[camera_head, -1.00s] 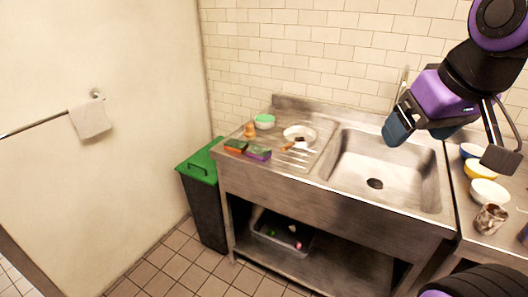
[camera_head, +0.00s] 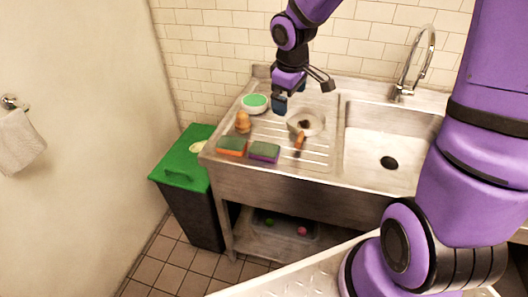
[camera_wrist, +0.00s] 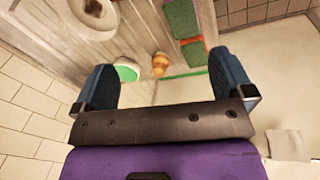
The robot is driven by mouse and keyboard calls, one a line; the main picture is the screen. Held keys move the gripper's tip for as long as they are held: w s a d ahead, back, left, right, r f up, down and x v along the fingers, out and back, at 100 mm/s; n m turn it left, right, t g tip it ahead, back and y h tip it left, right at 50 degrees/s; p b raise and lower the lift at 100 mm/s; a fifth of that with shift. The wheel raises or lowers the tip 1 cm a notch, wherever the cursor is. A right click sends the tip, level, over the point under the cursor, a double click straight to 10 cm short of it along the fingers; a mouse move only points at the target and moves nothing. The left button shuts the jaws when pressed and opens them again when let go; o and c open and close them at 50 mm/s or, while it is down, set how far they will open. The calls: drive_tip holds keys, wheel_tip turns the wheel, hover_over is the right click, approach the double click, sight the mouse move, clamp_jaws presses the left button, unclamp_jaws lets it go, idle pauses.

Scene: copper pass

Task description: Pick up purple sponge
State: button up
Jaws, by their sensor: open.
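The purple sponge (camera_head: 264,151), with a green top and purple lower side, lies on the drainboard near its front edge. In the wrist view the purple sponge (camera_wrist: 181,18) is at the top, right of centre, partly cut off. A similar orange sponge (camera_head: 231,146) with a green top lies left of it; it also shows in the wrist view (camera_wrist: 195,54). My gripper (camera_head: 281,104) is above the back of the drainboard, behind and apart from the purple sponge. In the wrist view its fingers are wide apart, with nothing held between them.
An orange-brown object (camera_head: 242,123) and a bowl with green contents (camera_head: 254,104) stand behind the sponges. A white dish (camera_head: 313,124) with an orange-handled brush (camera_head: 299,141) is to the right, beside the sink (camera_head: 385,140). A green-lidded bin (camera_head: 180,172) stands left of the counter.

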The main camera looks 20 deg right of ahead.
drive_tip(key=w+a+f+n+g+y, duration=0.1)
drive_tip(key=w+a+f, duration=0.15)
drive_tip(key=f, duration=0.25)
drive_tip(key=w+a+f+n+y, duration=0.1)
drive_tip(key=w+f+n, duration=0.15)
drive_tip(key=f, duration=0.35)
hover_over(264, 148)
drive_tip(key=shift+m, duration=0.35)
drive_tip(key=f, duration=0.5)
drive_tip(key=shift+s+d+f, duration=0.1)
drive_tip(key=shift+s+d, duration=0.05)
drive_tip(key=shift+d, duration=0.15)
drive_tip(key=shift+a+f, duration=0.15)
drive_tip(key=shift+f, duration=1.2)
drive_tip(key=shift+a+f, duration=0.1)
drive_tip(key=shift+f, duration=1.25)
drive_tip(key=c, duration=1)
drive_tip(key=shift+r, duration=0.15)
